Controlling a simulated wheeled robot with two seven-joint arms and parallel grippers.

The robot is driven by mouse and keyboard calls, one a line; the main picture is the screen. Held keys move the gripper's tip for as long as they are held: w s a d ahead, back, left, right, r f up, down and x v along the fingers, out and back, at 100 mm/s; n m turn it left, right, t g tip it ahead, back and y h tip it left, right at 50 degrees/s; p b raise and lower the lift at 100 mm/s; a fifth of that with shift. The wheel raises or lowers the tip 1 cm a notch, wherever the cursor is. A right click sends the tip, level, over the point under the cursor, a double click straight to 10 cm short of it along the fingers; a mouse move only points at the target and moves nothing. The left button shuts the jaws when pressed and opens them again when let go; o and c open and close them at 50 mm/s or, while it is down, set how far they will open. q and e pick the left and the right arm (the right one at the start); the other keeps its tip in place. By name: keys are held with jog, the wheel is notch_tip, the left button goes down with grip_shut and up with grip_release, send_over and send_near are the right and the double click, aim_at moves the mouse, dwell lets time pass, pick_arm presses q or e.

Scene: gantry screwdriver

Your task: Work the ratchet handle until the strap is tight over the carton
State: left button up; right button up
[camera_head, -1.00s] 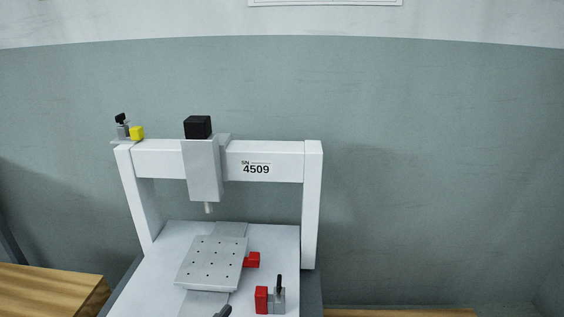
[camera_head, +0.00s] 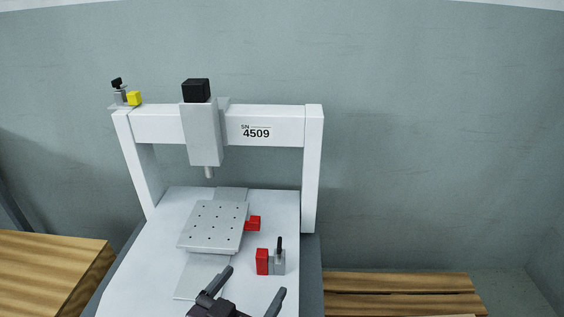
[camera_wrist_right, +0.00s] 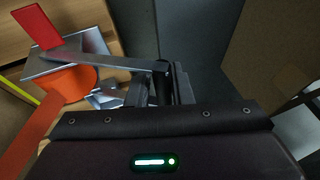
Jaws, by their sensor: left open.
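In the right wrist view a metal ratchet (camera_wrist_right: 90,45) shows at upper left, with a red tab (camera_wrist_right: 37,27) and an orange strap (camera_wrist_right: 35,137) running down to the lower left. A grey metal bar, which looks like the ratchet handle (camera_wrist_right: 112,62), reaches from it to a black upright piece at my right gripper (camera_wrist_right: 165,88). The dark fingers are close around that piece; whether they grip it is unclear. A brown surface, possibly the carton (camera_wrist_right: 265,45), fills the upper right. In the head view my left gripper (camera_head: 254,281) is open and empty, low over the gantry machine's base.
The white gantry machine (camera_head: 285,122) stands ahead, with a drilled plate (camera_head: 215,226) under its spindle. A red and grey clamp (camera_head: 270,262) stands just beyond my left gripper. Wooden pallets or benches lie at left (camera_head: 45,265) and right (camera_head: 400,290).

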pick_arm(q)
jog(key=shift+r, duration=0.65)
pick_arm(e)
jog(key=shift+w+r, duration=0.2)
jog(key=shift+r, duration=0.55)
jog(key=shift+a, duration=0.1)
jog(key=shift+w+d+r+p, duration=0.1)
jog(key=shift+d+r+p, duration=0.1)
jog(key=shift+r+p, duration=0.35)
pick_arm(q)
jog(key=shift+a+r+p, duration=0.1)
jog(key=shift+r+p, duration=0.9)
jog(key=shift+r, duration=0.35)
pick_arm(e)
jog(key=shift+s+d+r+h, duration=0.15)
jog(key=shift+d+r+h, duration=0.05)
jog(key=shift+d, duration=0.25)
jog(key=shift+s+d+r+h, duration=0.1)
jog(key=shift+d+r+h, duration=0.1)
jog(key=shift+d, duration=0.25)
